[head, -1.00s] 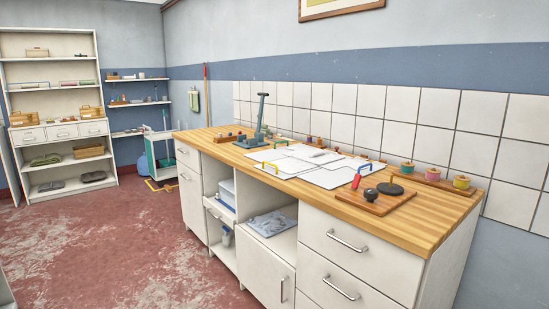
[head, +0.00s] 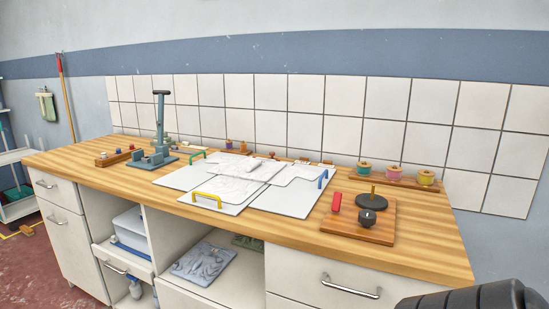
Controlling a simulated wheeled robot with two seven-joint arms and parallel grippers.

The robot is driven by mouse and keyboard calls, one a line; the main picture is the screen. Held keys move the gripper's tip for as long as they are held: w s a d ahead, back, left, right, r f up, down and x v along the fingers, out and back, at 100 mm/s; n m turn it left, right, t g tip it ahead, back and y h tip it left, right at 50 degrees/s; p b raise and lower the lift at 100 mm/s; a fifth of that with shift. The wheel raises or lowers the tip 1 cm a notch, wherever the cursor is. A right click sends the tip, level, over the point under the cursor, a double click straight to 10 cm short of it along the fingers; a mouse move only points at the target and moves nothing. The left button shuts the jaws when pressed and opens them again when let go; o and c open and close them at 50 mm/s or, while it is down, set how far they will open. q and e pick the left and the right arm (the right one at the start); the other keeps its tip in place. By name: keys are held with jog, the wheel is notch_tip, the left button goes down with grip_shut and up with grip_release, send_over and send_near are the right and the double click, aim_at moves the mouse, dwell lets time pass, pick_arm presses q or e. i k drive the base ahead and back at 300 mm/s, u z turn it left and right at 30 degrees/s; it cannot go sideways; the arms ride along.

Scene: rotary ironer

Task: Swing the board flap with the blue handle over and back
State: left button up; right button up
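A white board with several flat panels (head: 285,201) lies on the wooden worktop. The blue handle (head: 323,179) stands up at the right edge of its right-hand panel. A yellow handle (head: 207,199) is at the front edge and a green handle (head: 197,155) at the back left. Pale grey patterned sheets or panels (head: 236,168) cover the middle of the board; I cannot tell how they are layered. Neither gripper shows, and nothing touches the blue handle. A dark rounded part, probably of my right arm, shows at the lower right corner.
Right of the board is a wooden block (head: 350,228) with a red piece, a black disc and a black knob. Thread spools (head: 394,173) stand on a rack behind. A grey-green upright stand (head: 158,135) is at the left. The worktop (head: 425,248) is clear at the right end.

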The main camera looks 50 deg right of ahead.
aim_at(296, 200)
jog(key=i, duration=1.65)
jog(key=z, duration=2.65)
